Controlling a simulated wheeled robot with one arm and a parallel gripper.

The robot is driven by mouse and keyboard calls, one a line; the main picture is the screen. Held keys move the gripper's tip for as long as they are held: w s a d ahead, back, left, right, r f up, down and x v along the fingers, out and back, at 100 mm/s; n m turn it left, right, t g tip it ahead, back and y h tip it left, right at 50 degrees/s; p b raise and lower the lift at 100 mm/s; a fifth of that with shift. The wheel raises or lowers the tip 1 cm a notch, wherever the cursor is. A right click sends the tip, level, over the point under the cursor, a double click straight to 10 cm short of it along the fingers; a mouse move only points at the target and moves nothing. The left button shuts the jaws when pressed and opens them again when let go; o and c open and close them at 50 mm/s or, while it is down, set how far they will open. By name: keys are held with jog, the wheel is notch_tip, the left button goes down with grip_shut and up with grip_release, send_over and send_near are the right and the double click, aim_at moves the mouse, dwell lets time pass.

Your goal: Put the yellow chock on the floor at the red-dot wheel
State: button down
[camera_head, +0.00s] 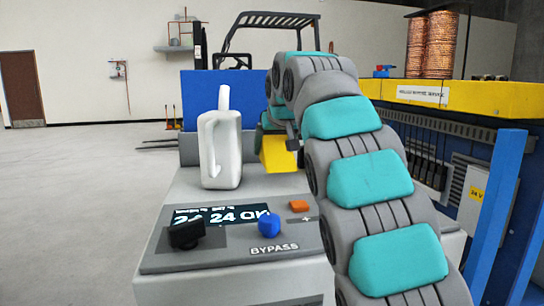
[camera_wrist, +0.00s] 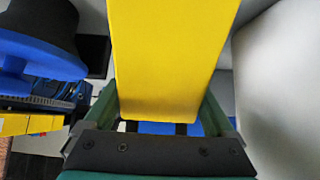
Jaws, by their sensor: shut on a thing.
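The yellow chock (camera_head: 277,156) is in my gripper (camera_head: 279,128), above the far side of the grey console and to the right of the white jug. In the wrist view the chock (camera_wrist: 172,50) fills the upper middle, between the two dark green fingers of my gripper (camera_wrist: 162,108). The gripper is shut on it. My arm hides much of what lies behind it. No red-dot wheel can be made out in either view.
The white jug (camera_head: 220,146) stands on the grey console (camera_head: 262,192), which has a black knob (camera_head: 186,235) and a blue knob (camera_head: 269,224). A forklift (camera_head: 270,22) is behind. A blue-and-yellow machine (camera_head: 468,95) stands right. Open floor (camera_head: 70,200) lies left.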

jog(key=shift+w+a, duration=0.15)
jog(key=shift+w, duration=0.6)
jog(key=shift+w, duration=0.2)
jog(key=shift+f, duration=1.8)
jog(key=shift+f, duration=0.1)
grip_release()
